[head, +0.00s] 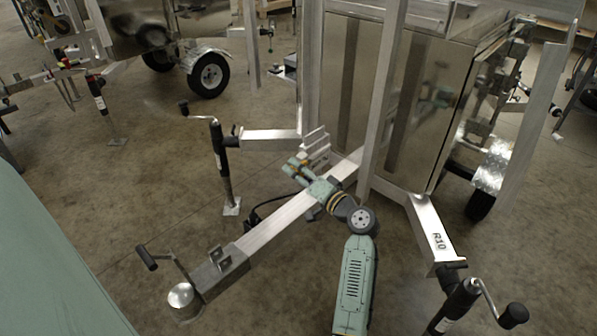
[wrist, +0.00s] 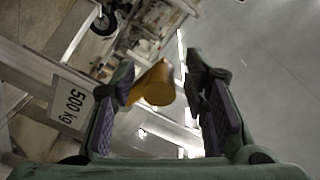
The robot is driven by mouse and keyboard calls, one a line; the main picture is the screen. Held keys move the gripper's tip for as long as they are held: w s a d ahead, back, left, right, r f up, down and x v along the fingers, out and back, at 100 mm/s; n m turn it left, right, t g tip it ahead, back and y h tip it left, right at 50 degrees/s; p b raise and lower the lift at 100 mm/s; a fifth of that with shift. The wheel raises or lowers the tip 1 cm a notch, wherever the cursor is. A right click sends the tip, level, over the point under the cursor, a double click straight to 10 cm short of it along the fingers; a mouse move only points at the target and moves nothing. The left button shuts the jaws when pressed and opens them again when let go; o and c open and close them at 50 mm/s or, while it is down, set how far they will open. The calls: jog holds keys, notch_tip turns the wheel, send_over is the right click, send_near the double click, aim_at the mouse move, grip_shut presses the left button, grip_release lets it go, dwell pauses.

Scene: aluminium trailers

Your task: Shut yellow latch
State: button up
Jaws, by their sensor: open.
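The yellow latch shows in the wrist view as a short yellow-orange cylinder (wrist: 154,86) with a rounded end. It lies between the tips of my gripper (wrist: 161,76), nearer the left finger. The fingers are spread, with a clear gap on the right; I cannot tell whether the left finger touches the latch. In the head view my gripper (head: 297,167) is above the trailer's drawbar (head: 283,218), near the upright metal frame. The latch cannot be made out clearly there, and its mounting is hidden.
A crank jack (head: 222,165) stands left of the drawbar, and another (head: 467,300) at lower right. A metal trailer box (head: 420,110) rises behind. Bare floor lies around.

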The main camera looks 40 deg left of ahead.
jog(key=shift+c, duration=0.2)
grip_shut()
dwell(0.3)
